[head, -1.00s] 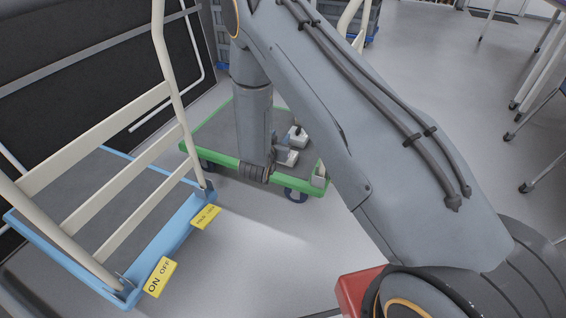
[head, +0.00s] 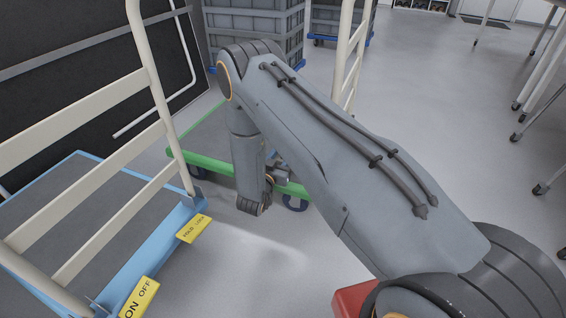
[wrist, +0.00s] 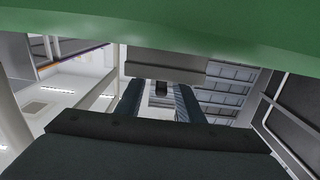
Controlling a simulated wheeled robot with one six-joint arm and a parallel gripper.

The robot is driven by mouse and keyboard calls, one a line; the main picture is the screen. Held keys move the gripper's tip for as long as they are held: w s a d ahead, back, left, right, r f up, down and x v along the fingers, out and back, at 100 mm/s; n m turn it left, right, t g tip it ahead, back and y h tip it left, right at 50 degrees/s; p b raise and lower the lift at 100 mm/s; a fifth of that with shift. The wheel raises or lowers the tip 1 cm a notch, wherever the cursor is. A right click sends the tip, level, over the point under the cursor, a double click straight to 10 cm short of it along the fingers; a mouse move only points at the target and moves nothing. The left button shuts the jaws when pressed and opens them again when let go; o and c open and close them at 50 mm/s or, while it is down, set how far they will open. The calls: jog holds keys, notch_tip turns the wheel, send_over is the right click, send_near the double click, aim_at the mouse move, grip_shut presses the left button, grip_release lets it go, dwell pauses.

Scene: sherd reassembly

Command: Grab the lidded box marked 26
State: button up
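I cannot see a lidded box marked 26 in either view now. In the head view my arm reaches down to the green-edged trolley (head: 215,166), and my gripper (head: 280,176) is small and partly hidden behind the arm beside the trolley's edge. In the wrist view the two dark fingers of my gripper (wrist: 160,100) stand apart with a gap between them. A grey bar-like shape (wrist: 165,65) lies beyond the fingertips, and I cannot tell what it is. A green surface (wrist: 200,22) fills the top of the wrist view, close to the camera.
A blue trolley (head: 75,200) with a cream handle frame stands at the left, with yellow labels (head: 193,228) on its edge. Grey crates (head: 255,30) stand behind the green-edged trolley. A red object (head: 352,298) is at the bottom. Open floor (head: 430,110) lies to the right.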

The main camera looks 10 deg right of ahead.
jog(key=b+x, duration=0.1)
jog(key=x, duration=0.2)
jog(key=shift+w+d+b, duration=0.1)
jog(key=shift+w+b, duration=0.2)
jog(key=shift+b, duration=0.1)
jog(key=shift+r, duration=0.1)
grip_shut()
jog(key=shift+r, duration=0.1)
